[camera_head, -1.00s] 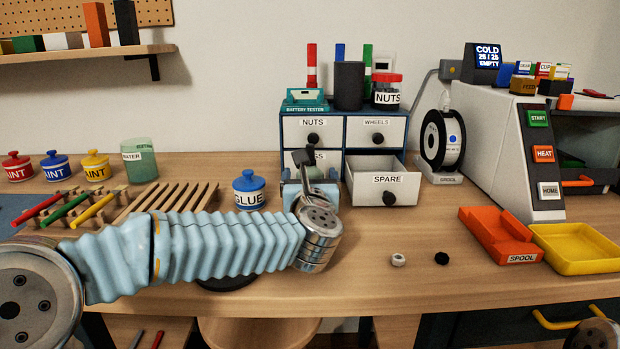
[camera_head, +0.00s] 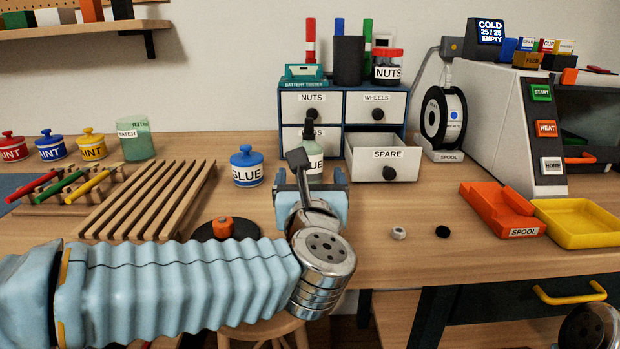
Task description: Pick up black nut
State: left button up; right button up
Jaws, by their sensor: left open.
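The black nut (camera_head: 442,232) lies flat on the wooden table in the right middle part, in front of the open SPARE drawer. A white-grey nut (camera_head: 398,233) lies just left of it, apart from it. My left gripper (camera_head: 311,184) is open and points toward the drawer unit, left of both nuts and clear of them. Its wrist hides part of the table below it. My right gripper is out of view.
The SPARE drawer (camera_head: 386,170) stands open above the nuts. An orange SPOOL tray (camera_head: 497,211) and a yellow tray (camera_head: 580,222) lie right of them. A blue glue pot (camera_head: 247,167) and wooden slats (camera_head: 150,200) are left. Table around the nuts is clear.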

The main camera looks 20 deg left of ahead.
aim_at(442, 231)
jog(key=k+l, duration=0.2)
jog(key=k, duration=0.3)
jog(key=k+l, duration=0.2)
jog(key=k, duration=0.25)
